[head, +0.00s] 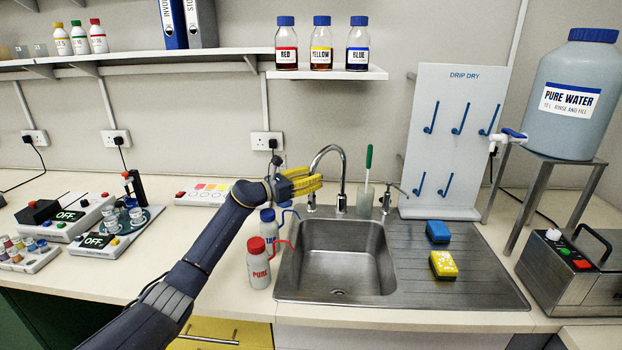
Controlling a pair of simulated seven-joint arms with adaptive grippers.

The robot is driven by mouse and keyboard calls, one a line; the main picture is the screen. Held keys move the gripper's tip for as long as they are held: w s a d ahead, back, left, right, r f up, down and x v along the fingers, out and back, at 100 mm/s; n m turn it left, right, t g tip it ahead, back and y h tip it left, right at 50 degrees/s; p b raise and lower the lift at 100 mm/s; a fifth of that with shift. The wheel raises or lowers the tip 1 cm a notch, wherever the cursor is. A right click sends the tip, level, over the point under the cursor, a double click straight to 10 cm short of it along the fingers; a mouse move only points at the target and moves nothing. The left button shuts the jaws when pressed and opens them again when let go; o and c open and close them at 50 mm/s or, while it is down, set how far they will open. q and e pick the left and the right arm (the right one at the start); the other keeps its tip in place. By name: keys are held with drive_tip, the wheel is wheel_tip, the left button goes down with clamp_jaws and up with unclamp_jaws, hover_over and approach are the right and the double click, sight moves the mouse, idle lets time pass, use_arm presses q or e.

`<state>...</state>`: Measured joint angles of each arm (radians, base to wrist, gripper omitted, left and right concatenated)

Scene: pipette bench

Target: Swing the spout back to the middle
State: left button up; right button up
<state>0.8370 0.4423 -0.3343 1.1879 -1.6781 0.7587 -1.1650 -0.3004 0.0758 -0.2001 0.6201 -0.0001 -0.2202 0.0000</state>
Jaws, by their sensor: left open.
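The chrome spout (328,149) rises behind the sink and arches over to the left, its tip by the back left corner of the basin. My left gripper (316,182) has yellow fingers and is open beside the spout's left side, close to its down-turned end. I cannot tell whether the fingers touch the spout. Part of the spout's end is hidden near the fingers. My right gripper is not in view.
The steel sink (345,292) lies below. A red-capped bottle (258,268) and a blue-capped bottle (268,228) stand left of it, near my forearm. A beaker with a green-handled brush (367,170) stands right of the spout. Two sponges, blue (438,231) and yellow (443,264), lie on the drainboard.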

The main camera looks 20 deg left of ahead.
use_arm(q)
drive_tip(key=shift+c, duration=0.2)
clamp_jaws()
idle(0.3)
